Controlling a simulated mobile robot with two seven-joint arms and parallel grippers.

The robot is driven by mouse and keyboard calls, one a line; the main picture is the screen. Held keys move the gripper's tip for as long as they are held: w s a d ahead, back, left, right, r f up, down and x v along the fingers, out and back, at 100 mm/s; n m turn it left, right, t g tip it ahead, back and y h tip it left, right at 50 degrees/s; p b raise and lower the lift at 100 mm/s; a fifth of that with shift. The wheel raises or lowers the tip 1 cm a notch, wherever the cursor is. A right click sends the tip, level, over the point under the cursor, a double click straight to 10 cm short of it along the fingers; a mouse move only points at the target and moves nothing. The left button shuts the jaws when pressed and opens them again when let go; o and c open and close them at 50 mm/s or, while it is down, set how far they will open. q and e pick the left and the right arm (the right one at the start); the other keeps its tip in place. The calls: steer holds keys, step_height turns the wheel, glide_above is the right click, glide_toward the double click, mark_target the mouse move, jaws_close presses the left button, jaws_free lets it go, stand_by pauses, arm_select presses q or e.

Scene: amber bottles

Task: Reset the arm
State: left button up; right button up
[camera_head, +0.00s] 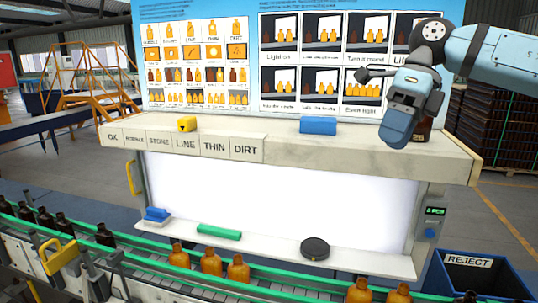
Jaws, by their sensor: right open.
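My right arm comes in from the upper right, and my right gripper (397,118) hangs over the right end of the shelf, in front of the picture board. Its jaws are open, and I see nothing held between them. A dark brown bottle (425,128) seems to stand on the shelf behind the gripper, mostly hidden by it. My left gripper is not in view.
Below is a lit white panel (280,200). A conveyor with amber bottles (238,270) runs along the front. A blue reject bin (470,275) stands lower right.

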steer(key=s+a+f+m+t+y, duration=0.1)
steer(key=s+a+f+m+y, duration=0.1)
steer(key=a+f+m+y, duration=0.65)
steer(key=s+a+f+m+y, duration=0.2)
steer(key=a+f+m+y, duration=0.1)
steer(key=a+f+y, duration=0.9)
steer(key=s+d+f+m+t+h, duration=0.1)
steer(key=d+f+m+t+h, duration=0.2)
steer(key=f+m+t+h, duration=0.6)
steer(key=d+f+m+t+h, duration=0.45)
steer(key=f+m+t, duration=0.45)
steer(key=f+m, duration=0.5)
steer(key=s+d+f+m+g+h, duration=0.3)
steer(key=s+d+f+m+h, duration=0.1)
steer(key=s+f, duration=0.5)
steer(key=s+d+f+m+g+h, duration=0.2)
steer(key=s+d+f+m+h, duration=0.2)
steer(key=s+d+f, duration=0.3)
step_height(320, 180, down, 4)
steer(key=shift+s+r+m+g+h, duration=0.1)
steer(key=shift+s+m+g+h, duration=0.35)
steer(key=shift+s, duration=0.7)
